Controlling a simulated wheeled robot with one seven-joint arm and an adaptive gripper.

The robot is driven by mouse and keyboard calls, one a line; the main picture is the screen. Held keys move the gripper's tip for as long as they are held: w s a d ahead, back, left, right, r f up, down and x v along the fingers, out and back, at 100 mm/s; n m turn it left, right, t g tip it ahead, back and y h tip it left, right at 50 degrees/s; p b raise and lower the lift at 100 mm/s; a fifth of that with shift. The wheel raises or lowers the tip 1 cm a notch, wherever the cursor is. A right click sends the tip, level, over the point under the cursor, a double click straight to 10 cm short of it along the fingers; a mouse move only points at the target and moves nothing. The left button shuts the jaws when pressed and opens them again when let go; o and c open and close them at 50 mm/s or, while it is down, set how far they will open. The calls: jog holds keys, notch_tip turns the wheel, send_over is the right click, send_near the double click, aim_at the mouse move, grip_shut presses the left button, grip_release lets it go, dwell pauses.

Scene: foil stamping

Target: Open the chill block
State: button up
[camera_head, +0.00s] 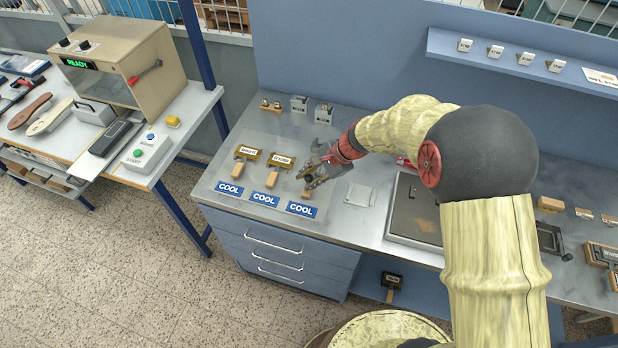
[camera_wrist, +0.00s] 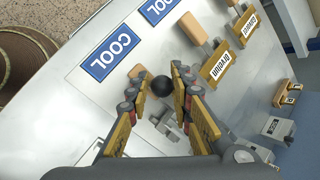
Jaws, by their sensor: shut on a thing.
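My gripper (camera_head: 311,178) is over the rightmost of three places marked with blue COOL labels (camera_head: 302,210). In the wrist view its two fingers (camera_wrist: 159,85) close on a round black knob (camera_wrist: 163,87) from both sides. Grey metal (camera_wrist: 168,127) shows just below the knob and seems to be part of the chill block; the fingers hide most of it. A short wooden handle end (camera_head: 307,195) sticks out toward the COOL label and also shows in the wrist view (camera_wrist: 137,71). I cannot tell how far the block is open.
Two brass stamps with wooden handles and white labels, one (camera_head: 280,160) nearer and one (camera_head: 246,152) farther, lie to the left. Small metal blocks (camera_head: 323,113) stand behind. A pale square plate (camera_head: 360,195) and a grey lidded box (camera_head: 412,213) are to the right.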

jog(key=shift+w+r, duration=0.25)
grip_shut()
